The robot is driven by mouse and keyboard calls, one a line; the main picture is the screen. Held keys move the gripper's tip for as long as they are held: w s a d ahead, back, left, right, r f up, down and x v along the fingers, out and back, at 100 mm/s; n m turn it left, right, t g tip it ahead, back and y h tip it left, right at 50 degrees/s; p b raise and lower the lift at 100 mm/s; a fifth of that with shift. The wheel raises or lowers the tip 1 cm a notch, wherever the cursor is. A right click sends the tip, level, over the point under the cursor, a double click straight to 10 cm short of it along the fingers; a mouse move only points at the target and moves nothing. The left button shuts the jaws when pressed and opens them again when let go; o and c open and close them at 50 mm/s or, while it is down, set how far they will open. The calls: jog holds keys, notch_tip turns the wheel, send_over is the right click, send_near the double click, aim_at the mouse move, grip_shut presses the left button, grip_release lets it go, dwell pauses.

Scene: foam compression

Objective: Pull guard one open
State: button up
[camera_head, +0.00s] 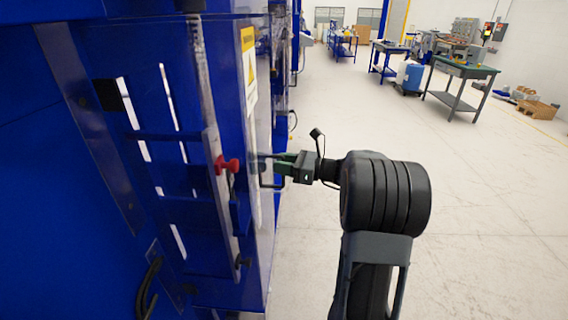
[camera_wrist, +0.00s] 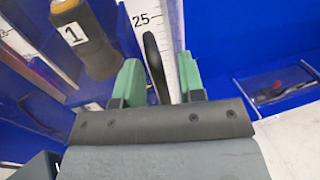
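Guard one appears to be the clear upright panel (camera_head: 262,125) on the side of the blue machine in the head view. A dark bar handle (camera_head: 271,184) stands out from it. In the wrist view the black handle (camera_wrist: 155,66) runs between the green fingertips, with a gap visible on each side. My gripper (camera_head: 276,166) is open around the handle; it also shows in the wrist view (camera_wrist: 160,82).
The blue machine frame (camera_head: 120,215) fills the left, with a red knob (camera_head: 228,165) and a yellow warning sign (camera_head: 249,62). A ruler scale (camera_wrist: 167,22) lies behind the handle. The floor (camera_head: 480,190) to the right is clear; workbenches (camera_head: 463,70) stand far back.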

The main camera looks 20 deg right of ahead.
jog(key=shift+c, duration=0.2)
grip_shut()
